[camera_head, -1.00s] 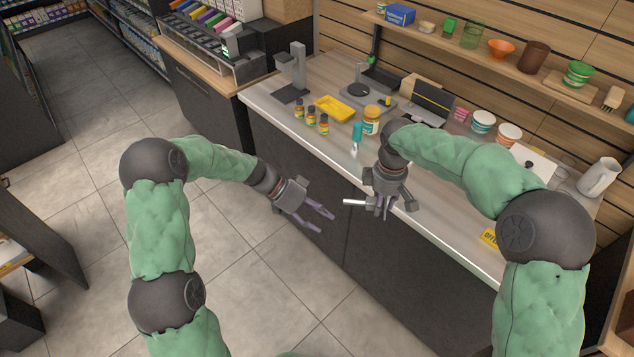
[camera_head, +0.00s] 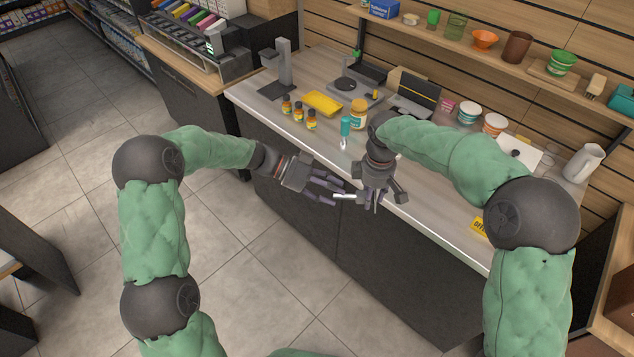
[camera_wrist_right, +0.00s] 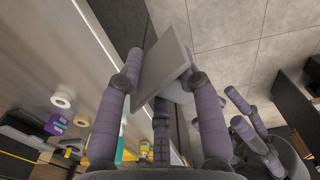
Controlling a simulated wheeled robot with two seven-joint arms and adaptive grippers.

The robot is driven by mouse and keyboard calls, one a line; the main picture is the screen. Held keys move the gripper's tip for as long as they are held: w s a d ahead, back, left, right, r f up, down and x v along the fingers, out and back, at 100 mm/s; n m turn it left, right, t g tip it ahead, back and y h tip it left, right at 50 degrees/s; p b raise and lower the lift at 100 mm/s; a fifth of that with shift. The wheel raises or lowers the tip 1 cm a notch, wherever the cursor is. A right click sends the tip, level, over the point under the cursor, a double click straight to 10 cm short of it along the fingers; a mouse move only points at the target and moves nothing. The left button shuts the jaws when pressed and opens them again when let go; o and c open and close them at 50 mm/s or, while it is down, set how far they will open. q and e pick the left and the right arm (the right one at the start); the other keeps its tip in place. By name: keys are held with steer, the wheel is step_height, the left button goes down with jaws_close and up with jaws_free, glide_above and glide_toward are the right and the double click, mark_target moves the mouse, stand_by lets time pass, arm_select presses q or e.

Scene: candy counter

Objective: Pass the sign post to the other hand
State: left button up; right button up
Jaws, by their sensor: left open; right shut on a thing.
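My right gripper (camera_head: 368,200) is shut on the sign post, just in front of the counter's front edge. The sign post (camera_head: 343,196) shows in the head view as a short pale end sticking out to the left; the rest is hidden by the fingers. In the right wrist view the sign post (camera_wrist_right: 163,62) is a flat grey piece held tilted between the purple fingers. My left gripper (camera_head: 328,187) is open, its fingers pointing right, close to the pale end. I cannot tell whether they touch it. The left gripper's fingers (camera_wrist_right: 250,110) also show in the wrist view.
The counter (camera_head: 400,180) lies behind both grippers. On it stand a teal-topped item (camera_head: 345,128), an orange-labelled jar (camera_head: 358,114), several small bottles (camera_head: 298,112) and a yellow tray (camera_head: 322,102). A yellow sign (camera_head: 479,227) is at the right front edge. The floor in front is clear.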

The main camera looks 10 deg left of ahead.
mark_target(345, 196)
arm_select(q)
steer(key=shift+x, duration=2.25)
steer(key=c, duration=0.9)
steer(key=shift+c, duration=0.2)
arm_select(e)
steer(key=o, duration=1)
steer(key=shift+c, duration=0.2)
arm_select(q)
jaws_close()
arm_select(e)
steer(key=shift+o, duration=1.4)
steer(key=shift+r, duration=0.1)
